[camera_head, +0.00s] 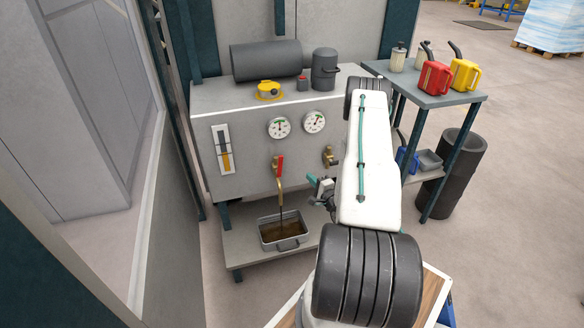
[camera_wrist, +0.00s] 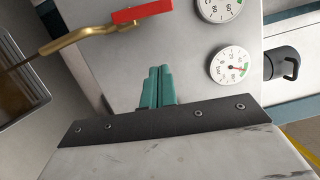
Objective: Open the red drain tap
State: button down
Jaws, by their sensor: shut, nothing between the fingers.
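The red drain tap handle (camera_head: 280,165) points upward above its brass spout (camera_head: 281,186) on the grey tank front. In the wrist view the red handle (camera_wrist: 141,12) lies at the top edge, roughly in line with the brass pipe (camera_wrist: 78,38). A thin dark stream (camera_head: 282,216) runs from the spout down to a grey drain pan (camera_head: 290,245) holding brown liquid. My gripper (camera_head: 312,181) is right of the spout, below the handle. In the wrist view its teal fingers (camera_wrist: 156,70) are together and empty, apart from the handle.
Two gauges (camera_head: 279,127) (camera_head: 314,121) sit above the tap. A brass fitting (camera_head: 329,157) is to its right, close to my arm. A sight glass (camera_head: 223,149) is at the left. A side table (camera_head: 430,91) with cans stands at the right.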

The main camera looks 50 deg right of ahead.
aim_at(279, 165)
jog(key=w, duration=1.1)
jog(key=shift+w+a+r, duration=0.15)
jog(key=shift+w+r, duration=0.15)
jog(key=shift+r, duration=0.1)
